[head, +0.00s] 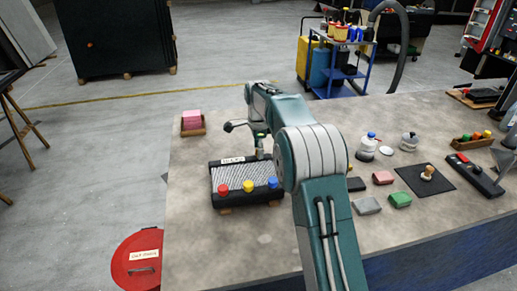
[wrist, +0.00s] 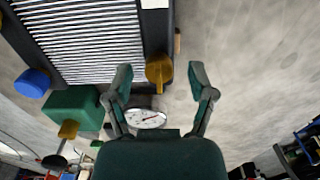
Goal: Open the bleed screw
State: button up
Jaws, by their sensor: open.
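The finned radiator (head: 240,178) lies on the workbench with a white label along its far edge. It fills the upper left of the wrist view (wrist: 85,40). A brass-coloured knob that looks like the bleed screw (wrist: 159,70) sticks out at the radiator's dark frame. My gripper (wrist: 162,80) is open, with one finger on each side of this knob in the picture. I see a gap on both sides, and cannot tell whether the fingers are level with it. In the head view my gripper is mostly hidden behind my arm, near the radiator's far right corner.
A green block (wrist: 75,108) and a white dial gauge (wrist: 147,119) are close to my left finger in the wrist view. Red (head: 223,190), yellow (head: 248,186) and blue (head: 273,183) knobs line the radiator's near edge.

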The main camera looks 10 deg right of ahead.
grip_shut()
